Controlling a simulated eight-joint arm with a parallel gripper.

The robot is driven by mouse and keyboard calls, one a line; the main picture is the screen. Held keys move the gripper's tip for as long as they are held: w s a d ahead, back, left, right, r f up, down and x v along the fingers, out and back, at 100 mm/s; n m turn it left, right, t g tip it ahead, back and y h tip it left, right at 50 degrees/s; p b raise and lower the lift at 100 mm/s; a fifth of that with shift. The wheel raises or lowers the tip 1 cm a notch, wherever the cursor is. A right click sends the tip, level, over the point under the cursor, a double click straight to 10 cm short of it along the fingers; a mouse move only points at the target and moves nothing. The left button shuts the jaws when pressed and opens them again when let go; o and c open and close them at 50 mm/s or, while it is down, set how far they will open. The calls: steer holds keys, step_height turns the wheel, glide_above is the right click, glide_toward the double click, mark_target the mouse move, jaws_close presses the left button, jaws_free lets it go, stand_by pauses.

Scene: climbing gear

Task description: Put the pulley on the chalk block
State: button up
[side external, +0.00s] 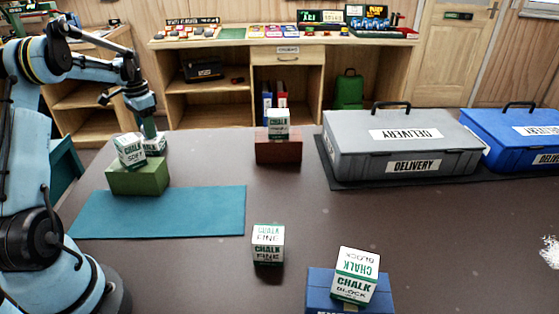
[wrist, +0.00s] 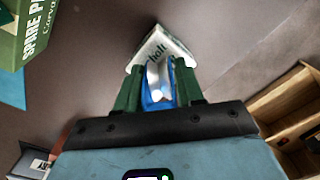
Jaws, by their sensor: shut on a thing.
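My gripper (wrist: 160,88) shows green fingers in the wrist view, shut on a small blue and silver thing that looks like the pulley (wrist: 158,82). The box lettered "CHALK BLOCK" (side external: 354,287) sits on a blue box (side external: 319,281) at the front, far from my gripper.
A "CHALK SOFT" box (side external: 130,152) sits on a green box (side external: 138,181) close to my gripper. A "CHALK FINE" box (side external: 268,245) stands mid-table. Another chalk box (side external: 278,123) sits on a red box (side external: 278,153). A grey case (side external: 350,155) stands at the back; the table centre is clear.

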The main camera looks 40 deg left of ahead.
steer(key=o, duration=1.1)
step_height(320, 180, up, 12)
steer(key=shift+r, duration=0.1)
steer(key=w+d+r+t+y, duration=0.1)
steer(key=d+r, duration=0.1)
steer(key=d, duration=0.8)
steer(key=w+d+r+t, duration=0.2)
steer(key=d, duration=0.7)
steer(key=s+d+f+t, duration=0.1)
steer(key=s+d+f, duration=0.1)
steer(key=d, duration=0.4)
steer(key=s+d+f+t, duration=0.1)
steer(key=s+d+f, duration=0.2)
steer(key=d, duration=0.3)
steer(key=s+d+f+t+h, duration=0.1)
steer(key=s+d+f+t, duration=0.1)
steer(key=d, duration=0.5)
steer(key=shift+s+f, duration=0.25)
steer(key=shift+s, duration=0.6)
steer(key=shift+a, duration=0.1)
